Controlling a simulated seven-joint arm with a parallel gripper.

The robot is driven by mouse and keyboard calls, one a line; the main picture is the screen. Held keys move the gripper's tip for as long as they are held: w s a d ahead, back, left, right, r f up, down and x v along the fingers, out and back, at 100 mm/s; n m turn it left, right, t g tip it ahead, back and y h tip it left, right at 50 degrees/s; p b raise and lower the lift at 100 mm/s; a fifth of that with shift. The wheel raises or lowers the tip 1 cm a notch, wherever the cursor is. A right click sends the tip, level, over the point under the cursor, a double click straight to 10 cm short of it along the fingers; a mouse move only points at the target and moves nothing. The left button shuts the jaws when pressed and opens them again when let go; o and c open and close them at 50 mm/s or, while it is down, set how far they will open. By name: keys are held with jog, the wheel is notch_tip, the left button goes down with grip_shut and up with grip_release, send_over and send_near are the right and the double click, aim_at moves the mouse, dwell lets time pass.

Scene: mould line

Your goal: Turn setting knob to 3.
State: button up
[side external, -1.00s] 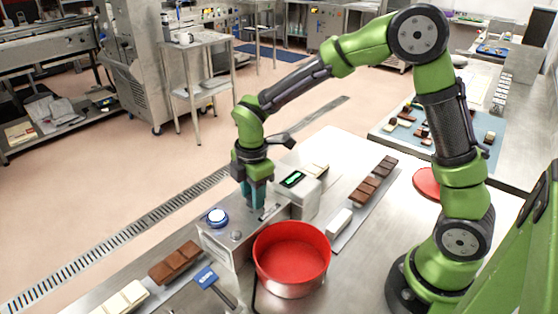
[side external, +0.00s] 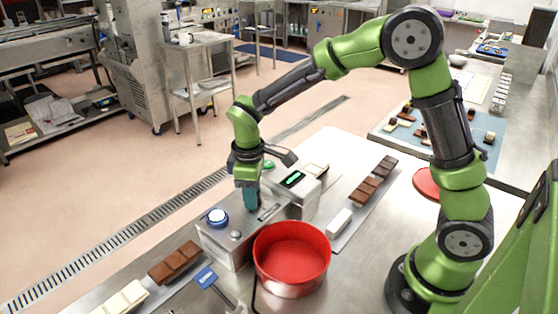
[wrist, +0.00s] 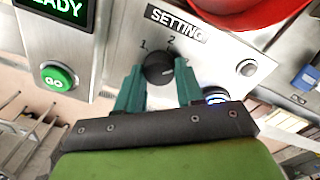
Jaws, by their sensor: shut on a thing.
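The setting knob (wrist: 158,67) is dark and round, on the grey panel under the "SETTING" label in the wrist view. The marks 1 and 2 show beside it. I cannot see a 3 or make out where the knob points. My gripper (wrist: 157,72) has a teal finger on either side of the knob and is shut on it. In the side view my gripper (side external: 251,207) reaches down to the top of the control box (side external: 226,247), hiding the knob.
A blue-ringed button (side external: 217,217) and a smaller round knob (side external: 236,235) sit on the box. The green GO button (wrist: 56,77) is beside a display (wrist: 62,8) reading "ADY". A red round pan (side external: 291,257) stands close in front of the box.

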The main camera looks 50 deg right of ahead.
jog(key=shift+r+m, duration=0.1)
jog(key=shift+m, duration=1.2)
jog(key=o, duration=1)
jog(key=shift+o, duration=0.2)
notch_tip(320, 180, up, 17)
jog(key=shift+a, duration=0.4)
jog(key=shift+s, duration=0.1)
